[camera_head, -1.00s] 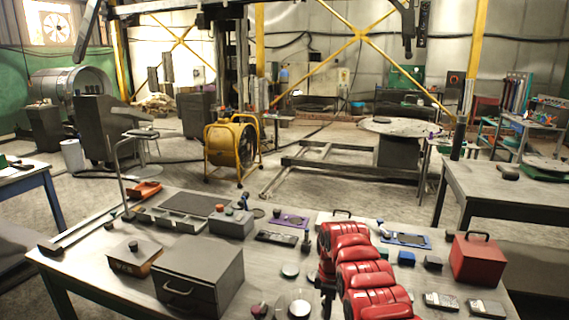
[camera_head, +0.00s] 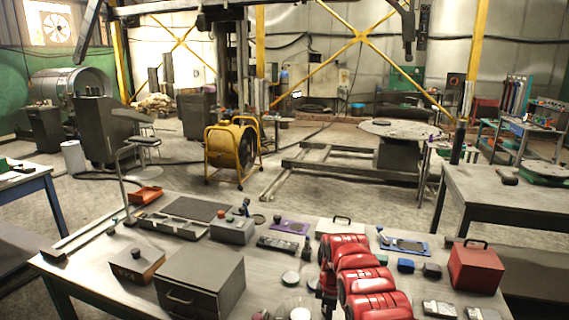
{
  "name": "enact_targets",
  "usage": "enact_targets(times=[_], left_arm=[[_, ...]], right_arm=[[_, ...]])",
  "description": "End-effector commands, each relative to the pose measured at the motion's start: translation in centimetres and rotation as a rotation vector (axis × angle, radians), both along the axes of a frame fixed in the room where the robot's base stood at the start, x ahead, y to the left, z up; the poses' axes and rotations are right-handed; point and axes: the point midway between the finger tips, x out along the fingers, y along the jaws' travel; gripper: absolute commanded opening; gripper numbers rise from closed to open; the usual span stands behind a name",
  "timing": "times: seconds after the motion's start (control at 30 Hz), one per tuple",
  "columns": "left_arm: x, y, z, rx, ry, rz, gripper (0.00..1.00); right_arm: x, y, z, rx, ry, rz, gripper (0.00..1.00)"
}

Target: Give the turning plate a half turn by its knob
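My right arm comes in from the bottom right. A dark part at its left end, seemingly my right gripper (camera_head: 328,302), is over the bench just right of the discs. Its fingers are too hidden to read. My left gripper is out of view.
A grey drawer box (camera_head: 200,280) and a knobbed box (camera_head: 136,264) stand left. A red box (camera_head: 476,266) stands right. A control box (camera_head: 232,230), purple plate (camera_head: 290,226) and blue plate (camera_head: 405,246) lie behind. The bench has narrow clear strips between them.

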Motion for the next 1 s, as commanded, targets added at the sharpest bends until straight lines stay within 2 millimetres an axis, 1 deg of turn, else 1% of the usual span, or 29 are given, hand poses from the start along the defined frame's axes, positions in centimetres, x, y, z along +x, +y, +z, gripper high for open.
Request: enact_targets(times=[0.03,0.1,0.17,0.27,0.5,0.57,0.77,1.0], left_arm=[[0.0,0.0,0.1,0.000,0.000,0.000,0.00],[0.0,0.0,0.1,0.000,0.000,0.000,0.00],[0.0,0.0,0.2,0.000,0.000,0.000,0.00],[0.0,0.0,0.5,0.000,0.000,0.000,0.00],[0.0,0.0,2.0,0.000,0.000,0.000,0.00],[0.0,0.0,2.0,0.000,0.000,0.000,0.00],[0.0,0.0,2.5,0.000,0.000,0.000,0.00],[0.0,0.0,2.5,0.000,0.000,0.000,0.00]], right_arm=[[-0.7,-0.9,-0.7,-0.011,0.024,-0.009,0.00],[-0.7,-0.9,-0.8,-0.011,0.024,-0.009,0.00],[-0.7,-0.9,-0.7,-0.010,0.023,-0.009,0.00],[-0.6,-0.9,0.0,-0.011,0.021,-0.009,0.00],[-0.3,-0.6,3.0,-0.007,0.011,-0.006,0.00],[-0.3,-0.5,3.5,-0.006,0.009,-0.005,0.00],[-0.2,-0.4,5.9,-0.004,0.006,-0.004,0.00],[-0.1,-0.3,8.4,-0.003,0.002,-0.003,0.00]])
